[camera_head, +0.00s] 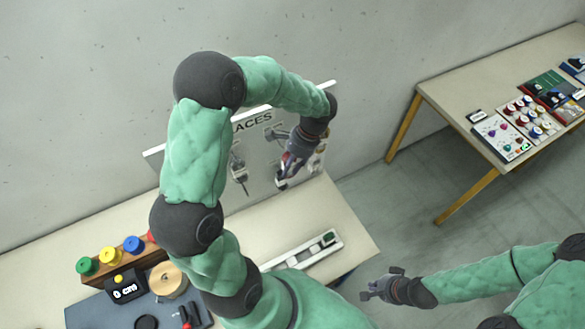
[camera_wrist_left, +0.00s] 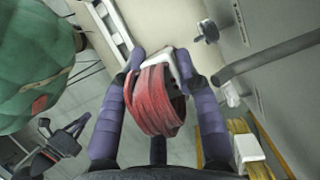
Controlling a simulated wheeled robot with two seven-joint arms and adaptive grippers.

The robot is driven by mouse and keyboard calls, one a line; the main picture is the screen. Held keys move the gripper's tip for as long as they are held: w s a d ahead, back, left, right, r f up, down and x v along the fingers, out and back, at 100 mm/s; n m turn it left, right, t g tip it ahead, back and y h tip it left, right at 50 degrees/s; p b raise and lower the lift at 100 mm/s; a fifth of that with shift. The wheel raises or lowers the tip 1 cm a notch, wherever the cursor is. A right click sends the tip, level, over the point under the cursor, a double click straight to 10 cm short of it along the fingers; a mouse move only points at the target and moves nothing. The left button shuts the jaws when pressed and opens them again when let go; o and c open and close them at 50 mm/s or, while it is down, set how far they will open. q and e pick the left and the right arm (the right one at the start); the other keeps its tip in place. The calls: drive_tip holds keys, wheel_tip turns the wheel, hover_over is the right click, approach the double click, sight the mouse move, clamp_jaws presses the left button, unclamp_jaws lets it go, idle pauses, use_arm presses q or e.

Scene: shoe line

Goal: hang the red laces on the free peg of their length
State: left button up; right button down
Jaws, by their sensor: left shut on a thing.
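My left gripper (camera_wrist_left: 160,70) is shut on a bundle of red laces (camera_wrist_left: 158,100) with a white band at its top. In the head view this gripper (camera_head: 284,180) is in front of the grey lace board (camera_head: 262,190), near its right part, and the laces are mostly hidden. In the left wrist view a bare peg (camera_wrist_left: 207,32) sticks out of the board. Yellow laces (camera_wrist_left: 240,128) hang at the lower right, by a white peg end (camera_wrist_left: 247,151). Length labels are not readable. My right gripper (camera_head: 383,286) is empty and open, away from the board.
Coloured spools (camera_head: 109,254), a display (camera_head: 126,287) and a tan disc (camera_head: 168,280) are at the left. Another table (camera_head: 460,85) stands at the right beyond open floor.

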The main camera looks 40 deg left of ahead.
use_arm(q)
drive_tip(key=shift+w+a+f+b, duration=0.15)
drive_tip(key=shift+w+a, duration=0.25)
drive_tip(key=shift+a, duration=0.4)
drive_tip(key=shift+w+a+f+b, duration=0.1)
drive_tip(key=shift+w+a, duration=0.35)
drive_tip(key=shift+a, duration=0.35)
drive_tip(key=shift+w+a+f+b, duration=0.15)
drive_tip(key=shift+w+a, duration=0.25)
drive_tip(key=shift+a, duration=0.4)
drive_tip(key=shift+f, duration=0.1)
drive_tip(key=o, duration=1.1)
